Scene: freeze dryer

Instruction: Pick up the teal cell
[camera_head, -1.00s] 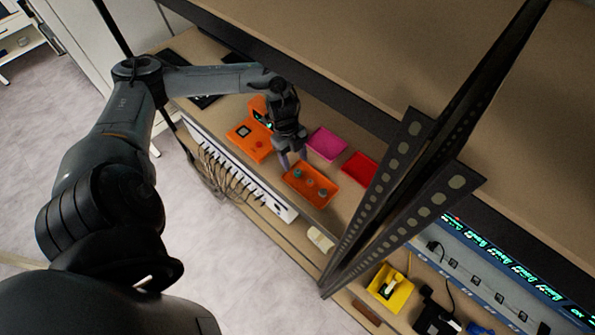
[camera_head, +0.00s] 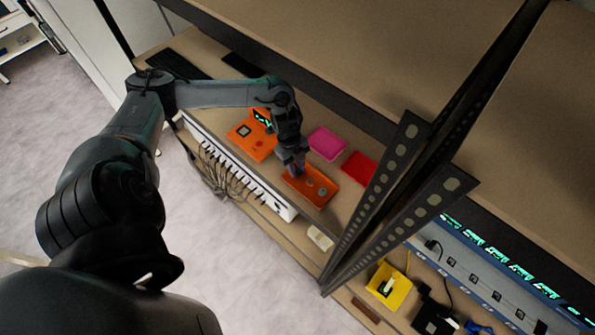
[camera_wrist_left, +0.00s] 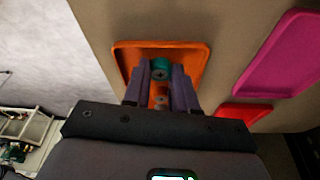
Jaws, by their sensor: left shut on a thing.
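The teal cell (camera_wrist_left: 160,67) shows in the left wrist view between the two fingers of my left gripper (camera_wrist_left: 160,76), over the orange tray (camera_wrist_left: 190,58). The gripper is shut on it. In the head view my left gripper (camera_head: 294,170) reaches down to the left end of the orange tray (camera_head: 326,201), and its fingers hide the teal cell there. An orange cell (camera_wrist_left: 160,99) shows nearer the wrist in the wrist view, partly between the fingers. Small cells (camera_head: 321,191) also stand in the tray in the head view. My right gripper is not in view.
A magenta tray (camera_head: 327,143) and a red tray (camera_head: 360,167) lie behind the orange tray. An orange device (camera_head: 251,140) stands to its left. A dark perforated upright (camera_head: 385,205) rises to the right. A yellow box (camera_head: 390,288) sits at the lower right.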

